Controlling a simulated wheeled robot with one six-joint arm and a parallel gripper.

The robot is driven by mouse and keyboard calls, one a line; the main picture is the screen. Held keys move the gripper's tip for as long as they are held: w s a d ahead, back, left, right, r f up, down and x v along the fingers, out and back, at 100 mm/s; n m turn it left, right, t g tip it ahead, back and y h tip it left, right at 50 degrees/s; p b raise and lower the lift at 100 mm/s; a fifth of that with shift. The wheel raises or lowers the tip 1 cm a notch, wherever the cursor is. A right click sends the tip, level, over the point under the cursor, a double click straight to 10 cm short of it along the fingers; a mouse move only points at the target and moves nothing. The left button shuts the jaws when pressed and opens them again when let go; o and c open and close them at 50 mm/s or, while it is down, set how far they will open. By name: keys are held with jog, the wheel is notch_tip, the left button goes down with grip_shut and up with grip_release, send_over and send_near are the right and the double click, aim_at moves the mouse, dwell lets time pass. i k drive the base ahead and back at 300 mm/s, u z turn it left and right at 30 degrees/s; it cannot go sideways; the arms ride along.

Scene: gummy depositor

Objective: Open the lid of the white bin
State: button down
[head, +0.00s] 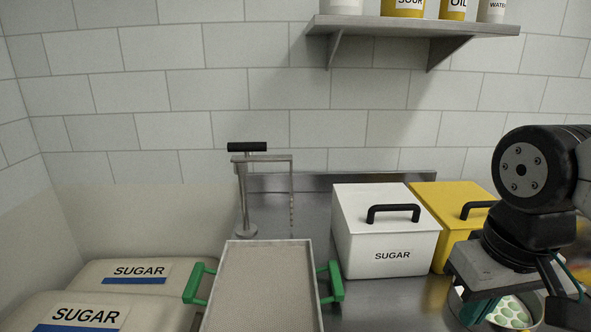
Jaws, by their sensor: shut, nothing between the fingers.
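The white bin (390,255) labelled SUGAR stands on the steel counter, right of centre. Its lid (365,197) lies flat on top and looks closed. A black arched handle (393,209) stands on the front of the lid. My gripper (500,275) is at the right, in front of the yellow bin and apart from the white bin. It looks shut and empty, though its fingertips are hard to make out.
A yellow bin (425,190) with a black handle adjoins the white bin's right side. A tray (308,280) with green handles lies left of it, near a metal stand (241,205). Sugar sacks (105,285) lie at left. A shelf (420,27) hangs above.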

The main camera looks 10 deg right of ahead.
aim_at(367, 209)
jog(key=z, duration=1.6)
jog(key=k, duration=1)
jog(key=u, duration=1.95)
jog(key=i, duration=0.5)
jog(key=z, duration=0.05)
